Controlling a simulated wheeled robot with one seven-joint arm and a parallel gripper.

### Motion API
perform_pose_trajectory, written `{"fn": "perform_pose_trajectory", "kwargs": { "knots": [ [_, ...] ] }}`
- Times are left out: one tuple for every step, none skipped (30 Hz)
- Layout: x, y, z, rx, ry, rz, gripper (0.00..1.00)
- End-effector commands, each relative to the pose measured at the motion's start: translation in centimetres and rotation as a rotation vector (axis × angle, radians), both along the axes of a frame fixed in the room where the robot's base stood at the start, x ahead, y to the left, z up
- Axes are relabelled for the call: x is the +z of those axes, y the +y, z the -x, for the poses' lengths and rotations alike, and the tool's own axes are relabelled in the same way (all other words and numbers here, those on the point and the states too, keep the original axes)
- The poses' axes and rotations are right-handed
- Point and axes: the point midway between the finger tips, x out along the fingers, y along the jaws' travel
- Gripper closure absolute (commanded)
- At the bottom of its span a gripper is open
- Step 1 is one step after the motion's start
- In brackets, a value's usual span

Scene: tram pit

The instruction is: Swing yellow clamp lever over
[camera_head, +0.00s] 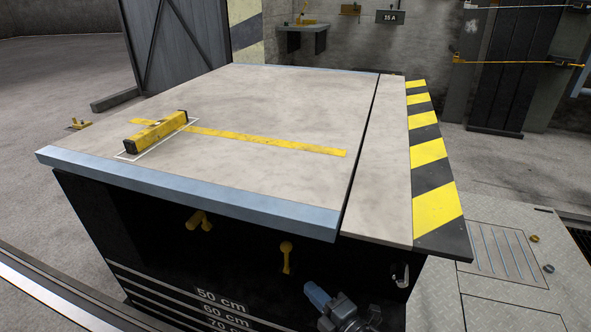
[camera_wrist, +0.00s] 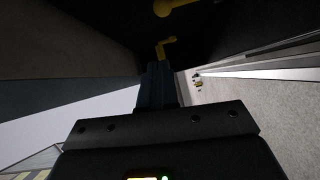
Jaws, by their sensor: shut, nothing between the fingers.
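Two yellow levers show on the dark front of the bench in the head view. One (camera_head: 286,257) hangs down from a round knob, right of the front's middle. The other (camera_head: 199,220) is further left and points sideways. I cannot tell which is the clamp lever. My gripper (camera_head: 312,289) is shut and empty, low in front of the bench, just below and right of the hanging lever. In the wrist view, the shut fingers (camera_wrist: 155,66) end close to a bent yellow lever (camera_wrist: 167,46); whether they touch is unclear. Another yellow part (camera_wrist: 174,6) shows at the top edge.
The bench top (camera_head: 270,110) has a blue-grey front edge and overhangs the levers. A yellow level-like block (camera_head: 155,130) and a yellow strip (camera_head: 270,140) lie on it. A metal hook (camera_head: 400,275) hangs at the front's right. A striped board (camera_head: 432,165) edges the right side.

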Motion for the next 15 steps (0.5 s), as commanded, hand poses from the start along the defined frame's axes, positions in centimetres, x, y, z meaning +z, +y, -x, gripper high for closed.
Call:
{"fn": "perform_pose_trajectory", "kwargs": {
  "knots": [
    [0.0, 0.0, 0.3, -0.003, 0.003, -0.006, 1.00],
    [0.0, 0.0, 0.6, -0.007, 0.007, -0.014, 1.00],
    [0.1, 0.0, 1.2, -0.016, 0.014, -0.031, 1.00],
    [0.2, -0.1, 1.7, -0.025, 0.021, -0.046, 1.00],
    [0.3, -0.1, 2.5, -0.037, 0.031, -0.066, 1.00],
    [0.5, -0.3, 3.6, -0.055, 0.045, -0.101, 1.00],
    [0.7, -0.4, 4.6, -0.070, 0.058, -0.131, 1.00],
    [1.0, -0.5, 5.7, -0.087, 0.072, -0.162, 1.00],
    [1.3, -0.8, 7.3, -0.113, 0.093, -0.207, 1.00],
    [1.7, -1.1, 8.5, -0.132, 0.108, -0.243, 1.00],
    [2.0, -1.4, 9.7, -0.153, 0.123, -0.278, 1.00],
    [2.5, -1.8, 11.3, -0.179, 0.143, -0.323, 1.00],
    [2.9, -2.1, 12.5, -0.198, 0.158, -0.358, 1.00],
    [3.4, -2.4, 13.6, -0.216, 0.174, -0.391, 1.00],
    [3.9, -2.9, 15.2, -0.243, 0.195, -0.436, 1.00]
  ]
}}
